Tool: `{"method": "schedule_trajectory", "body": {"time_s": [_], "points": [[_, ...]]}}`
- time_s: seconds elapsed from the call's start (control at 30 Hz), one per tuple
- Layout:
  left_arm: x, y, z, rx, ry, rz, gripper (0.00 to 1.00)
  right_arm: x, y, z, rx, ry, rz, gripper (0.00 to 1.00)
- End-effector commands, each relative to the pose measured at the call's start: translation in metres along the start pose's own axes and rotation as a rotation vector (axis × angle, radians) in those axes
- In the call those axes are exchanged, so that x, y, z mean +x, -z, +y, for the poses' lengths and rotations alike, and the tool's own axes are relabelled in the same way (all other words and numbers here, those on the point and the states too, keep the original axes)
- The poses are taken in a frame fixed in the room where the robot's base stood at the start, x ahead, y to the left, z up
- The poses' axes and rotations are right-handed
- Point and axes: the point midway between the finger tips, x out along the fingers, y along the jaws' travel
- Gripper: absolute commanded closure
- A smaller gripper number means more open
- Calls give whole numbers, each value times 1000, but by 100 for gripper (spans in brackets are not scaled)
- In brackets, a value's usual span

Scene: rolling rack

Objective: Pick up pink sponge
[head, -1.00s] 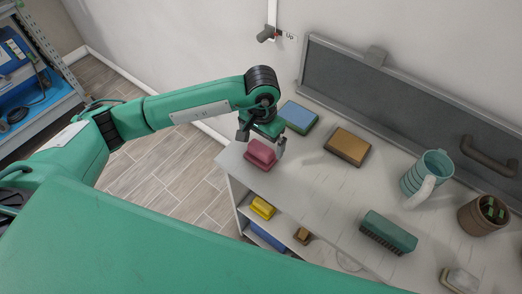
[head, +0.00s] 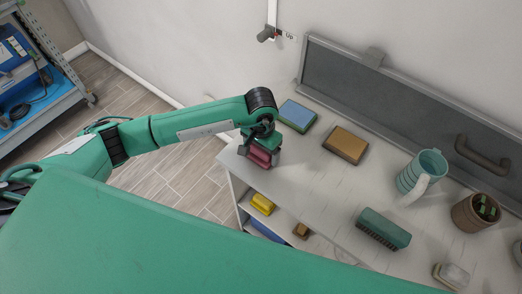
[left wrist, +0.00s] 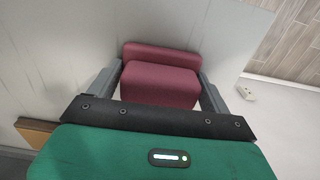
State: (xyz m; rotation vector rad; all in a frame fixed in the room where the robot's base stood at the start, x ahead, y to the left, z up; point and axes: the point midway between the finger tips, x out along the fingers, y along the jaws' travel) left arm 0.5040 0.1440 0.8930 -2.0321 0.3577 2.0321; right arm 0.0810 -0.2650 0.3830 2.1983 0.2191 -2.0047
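The pink sponge (head: 259,156), a dark pink stepped block, lies at the left end of the white rack top in the head view. It also shows in the left wrist view (left wrist: 160,78). My left gripper (head: 262,150) is down over it, with one finger on each side in the left wrist view (left wrist: 161,85). The fingers look open, with narrow light gaps beside the sponge; whether a fingertip touches it is hard to tell. The gripper partly covers the sponge in the head view. My right gripper is not in view.
A blue-topped sponge (head: 297,115) and a brown-yellow sponge (head: 345,145) lie close by. A green brush (head: 384,229), a teal mug (head: 421,172) and a brown pot (head: 476,212) stand further right. A yellow item (head: 262,204) sits on a lower shelf. A grey back panel (head: 400,95) borders the top.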

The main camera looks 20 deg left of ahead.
Motion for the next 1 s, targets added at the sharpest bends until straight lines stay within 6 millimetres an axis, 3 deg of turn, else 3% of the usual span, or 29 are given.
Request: {"method": "schedule_trajectory", "body": {"time_s": [0.33, 0.53, 0.67, 1.0], "points": [[-2, 0, 0, 0, 0, 1, 43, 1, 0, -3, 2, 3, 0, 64], [-19, 1, -1, 1, 1, 4, 43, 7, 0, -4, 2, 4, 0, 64], [-44, 2, -1, 1, 2, 8, 43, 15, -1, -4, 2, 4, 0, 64], [-138, 1, 0, 1, 2, 8, 43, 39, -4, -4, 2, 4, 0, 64]]}}
